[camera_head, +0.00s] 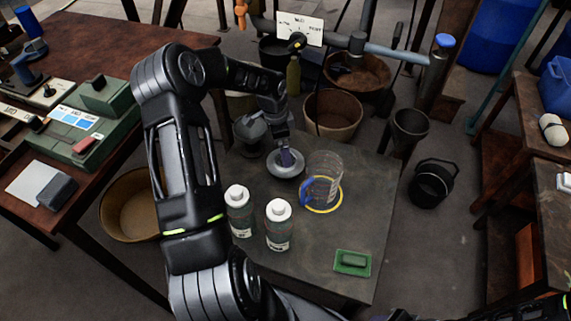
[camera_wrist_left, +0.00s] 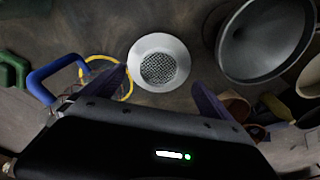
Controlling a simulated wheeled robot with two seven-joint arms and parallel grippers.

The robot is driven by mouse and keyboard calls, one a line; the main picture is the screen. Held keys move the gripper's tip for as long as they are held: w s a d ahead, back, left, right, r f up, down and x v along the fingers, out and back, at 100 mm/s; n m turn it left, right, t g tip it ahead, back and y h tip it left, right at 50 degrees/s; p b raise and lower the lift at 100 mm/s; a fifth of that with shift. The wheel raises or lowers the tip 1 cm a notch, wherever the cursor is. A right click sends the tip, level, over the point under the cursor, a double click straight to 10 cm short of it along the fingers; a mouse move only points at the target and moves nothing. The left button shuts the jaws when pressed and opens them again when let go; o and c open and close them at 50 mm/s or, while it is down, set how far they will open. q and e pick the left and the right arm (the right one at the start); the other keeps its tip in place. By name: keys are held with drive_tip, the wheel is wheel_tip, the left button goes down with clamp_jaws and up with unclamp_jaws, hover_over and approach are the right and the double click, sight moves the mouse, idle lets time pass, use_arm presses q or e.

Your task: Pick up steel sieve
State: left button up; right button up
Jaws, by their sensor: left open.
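The steel sieve (camera_head: 276,170) is a small round grey disc lying on the dark table top. In the left wrist view the sieve (camera_wrist_left: 158,66) shows a pale rim around a round mesh centre. My left gripper (camera_head: 287,157) points down over the sieve and covers part of it in the head view. Its jaws (camera_wrist_left: 163,84) are open, with one dark finger on each side of the sieve's near part in the wrist view. Nothing is held between them. I cannot tell the exact height of the fingertips above it. My right gripper is not in view.
Two white-capped bottles (camera_head: 239,215) (camera_head: 278,228) stand in front. A green pad (camera_head: 352,262) lies at the front right. A grey funnel (camera_wrist_left: 265,40) is close by.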

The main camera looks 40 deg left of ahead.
use_arm(q)
drive_tip(key=f, duration=0.5)
drive_tip(key=shift+w+d+b, duration=0.25)
drive_tip(key=shift+d+b, duration=0.05)
drive_tip(key=shift+b, duration=0.05)
drive_tip(key=shift+r, duration=0.1)
drive_tip(key=c, duration=1.5)
